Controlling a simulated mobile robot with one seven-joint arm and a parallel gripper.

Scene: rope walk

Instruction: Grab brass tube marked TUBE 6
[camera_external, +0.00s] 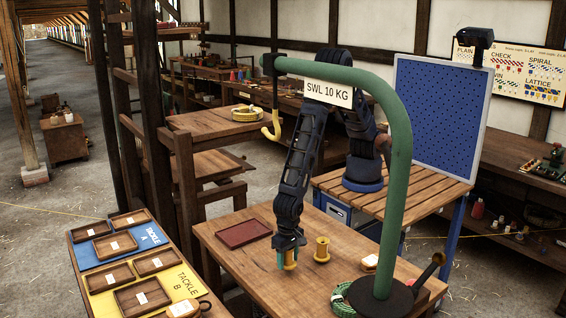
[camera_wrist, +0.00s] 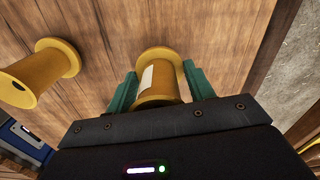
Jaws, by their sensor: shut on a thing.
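Two yellow, brass-coloured spools stand on the wooden table in front of my arm. My gripper (camera_external: 289,260) points down and is shut on one spool (camera_external: 290,259), with a green finger on each side. In the wrist view this held spool (camera_wrist: 161,76) shows a white label, but no writing on it can be read. I cannot tell whether it touches the table. The other spool (camera_external: 322,249) stands upright just to the right, and shows at the left of the wrist view (camera_wrist: 40,73). No TUBE 6 marking is legible on either.
A dark red tray (camera_external: 243,234) lies left of my gripper. A green hoist post (camera_external: 398,180) with a round base and a coiled green rope (camera_external: 342,298) stands at the right. Labelled wooden trays (camera_external: 141,297) sit on the left bench.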

